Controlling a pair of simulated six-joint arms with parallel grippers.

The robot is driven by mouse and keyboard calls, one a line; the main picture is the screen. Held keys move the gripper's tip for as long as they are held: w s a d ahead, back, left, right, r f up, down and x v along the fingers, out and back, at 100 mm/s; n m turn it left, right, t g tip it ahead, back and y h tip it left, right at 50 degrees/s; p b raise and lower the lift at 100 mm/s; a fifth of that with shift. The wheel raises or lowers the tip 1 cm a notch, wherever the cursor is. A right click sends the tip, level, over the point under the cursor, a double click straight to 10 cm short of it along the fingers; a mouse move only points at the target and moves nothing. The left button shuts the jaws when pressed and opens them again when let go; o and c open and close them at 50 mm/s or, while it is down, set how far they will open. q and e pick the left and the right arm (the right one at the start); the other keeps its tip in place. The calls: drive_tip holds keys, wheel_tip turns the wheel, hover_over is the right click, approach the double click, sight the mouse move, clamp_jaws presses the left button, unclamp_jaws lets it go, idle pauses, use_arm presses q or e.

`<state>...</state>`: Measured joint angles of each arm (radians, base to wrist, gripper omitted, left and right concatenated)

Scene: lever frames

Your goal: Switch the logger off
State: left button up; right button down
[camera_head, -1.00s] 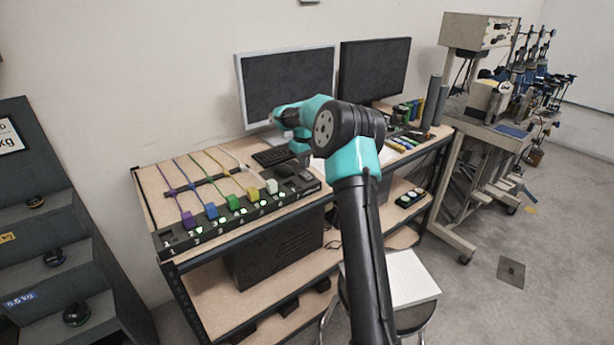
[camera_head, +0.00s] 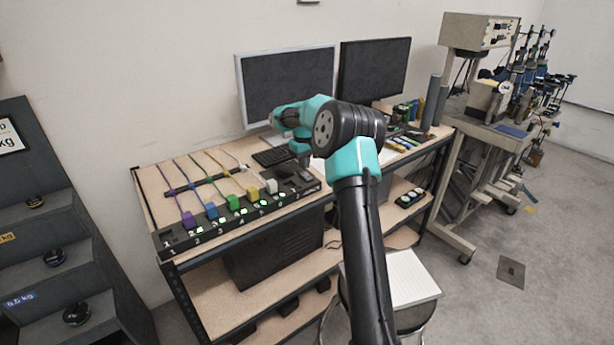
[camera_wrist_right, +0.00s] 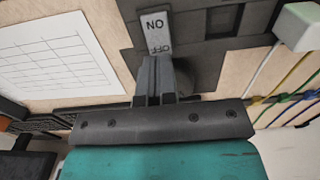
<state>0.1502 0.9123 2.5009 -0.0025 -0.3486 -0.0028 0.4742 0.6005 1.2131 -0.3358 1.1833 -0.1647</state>
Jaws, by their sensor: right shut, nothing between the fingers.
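The logger (camera_head: 240,219) is a long black box along the table's front edge, with numbered ports, coloured plugs and small green lights. In the right wrist view a grey plate (camera_wrist_right: 156,32) on dark housing reads ON and OFF, seen upside down. My right gripper (camera_head: 304,163) is over the logger's right end. In the right wrist view its closed fingers (camera_wrist_right: 154,66) are empty, with tips at the OFF end of the plate. A dark rounded part (camera_wrist_right: 182,76) shows beside the fingers, partly hidden. I cannot tell whether the fingers touch the switch. My left gripper is not in view.
Coloured cables (camera_head: 207,176) run behind the logger. Two monitors (camera_head: 289,82) and a keyboard (camera_head: 272,156) stand behind my right gripper. A printed sheet (camera_wrist_right: 62,58) lies beside the switch in the right wrist view. A stool (camera_head: 408,280) stands in front of the table.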

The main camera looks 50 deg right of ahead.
sight(304, 173)
drive_tip(key=shift+f, duration=1.35)
idle(1.4)
drive_tip(key=shift+r, duration=0.1)
drive_tip(key=shift+r, duration=3.45)
